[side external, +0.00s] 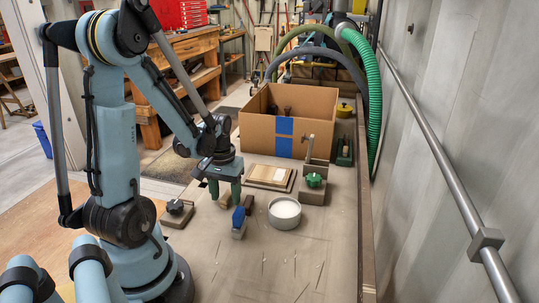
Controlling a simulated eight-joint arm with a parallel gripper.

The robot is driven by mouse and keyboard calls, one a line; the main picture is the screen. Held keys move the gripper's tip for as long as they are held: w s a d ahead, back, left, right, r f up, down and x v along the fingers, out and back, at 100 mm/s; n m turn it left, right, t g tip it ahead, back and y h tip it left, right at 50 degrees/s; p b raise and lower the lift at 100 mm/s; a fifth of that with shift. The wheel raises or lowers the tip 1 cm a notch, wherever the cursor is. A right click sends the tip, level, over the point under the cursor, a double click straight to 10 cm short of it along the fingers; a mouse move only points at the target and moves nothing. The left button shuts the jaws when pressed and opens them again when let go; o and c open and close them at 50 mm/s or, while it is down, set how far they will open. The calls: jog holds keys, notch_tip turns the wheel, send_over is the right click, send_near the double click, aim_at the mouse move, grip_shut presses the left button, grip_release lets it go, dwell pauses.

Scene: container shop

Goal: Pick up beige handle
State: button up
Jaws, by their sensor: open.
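My gripper (224,194) is open and points down, low over the bench at picture centre-left. A small beige-brown piece (224,201) shows at the tips, roughly between the two fingers; I cannot tell whether they touch it. Another small brown piece (248,202) is just right of the right finger. Either may be the beige handle; both are too small to tell. A blue item with a grey-beige end (238,229) lies just in front of the fingers.
A white-filled round bowl (284,213) is to the right. A green knob on a block (314,182), a flat framed panel (268,176) and a large cardboard box (262,136) stand behind. A dark-knobbed block (177,210) is to the left. The bench front (275,265) is mostly clear.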

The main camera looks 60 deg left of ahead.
grip_shut()
jog(key=shift+r, duration=0.1)
dwell(0.4)
